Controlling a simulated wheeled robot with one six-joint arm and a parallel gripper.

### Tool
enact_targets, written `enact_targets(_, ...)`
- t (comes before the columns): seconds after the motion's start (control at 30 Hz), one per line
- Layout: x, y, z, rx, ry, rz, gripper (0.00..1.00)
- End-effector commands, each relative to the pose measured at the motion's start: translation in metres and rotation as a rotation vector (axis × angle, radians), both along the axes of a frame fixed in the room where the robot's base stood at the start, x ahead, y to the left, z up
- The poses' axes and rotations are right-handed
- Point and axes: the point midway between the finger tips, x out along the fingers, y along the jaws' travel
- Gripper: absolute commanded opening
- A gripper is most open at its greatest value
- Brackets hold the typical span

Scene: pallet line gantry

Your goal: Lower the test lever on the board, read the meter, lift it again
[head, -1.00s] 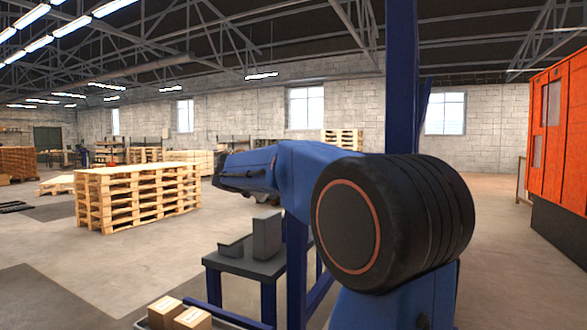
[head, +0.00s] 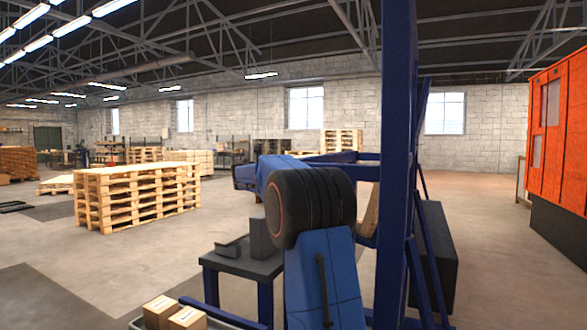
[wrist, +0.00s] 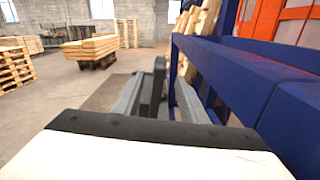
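I cannot make out the board, the test lever or the meter in either view. In the wrist view, the white and black body of my gripper (wrist: 160,128) fills the bottom. Dark grey parts stick out past its edge, beside a blue frame; I cannot tell whether they are fingers, or whether anything is between them. In the head view my blue arm folds behind its large black joint, and my gripper is hidden.
A blue post (head: 397,160) stands close on the right, and blue beams (wrist: 245,75) run close by in the wrist view. A grey table (head: 238,262), cartons (head: 187,318), stacked pallets (head: 138,197) and an orange cabinet (head: 560,135) stand around.

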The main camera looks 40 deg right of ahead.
Motion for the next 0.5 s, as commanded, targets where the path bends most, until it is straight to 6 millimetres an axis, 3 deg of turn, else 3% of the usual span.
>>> enact_targets(0.5, 0.034, -0.083, -0.001, 0.001, 0.0, -0.001, 0.39)
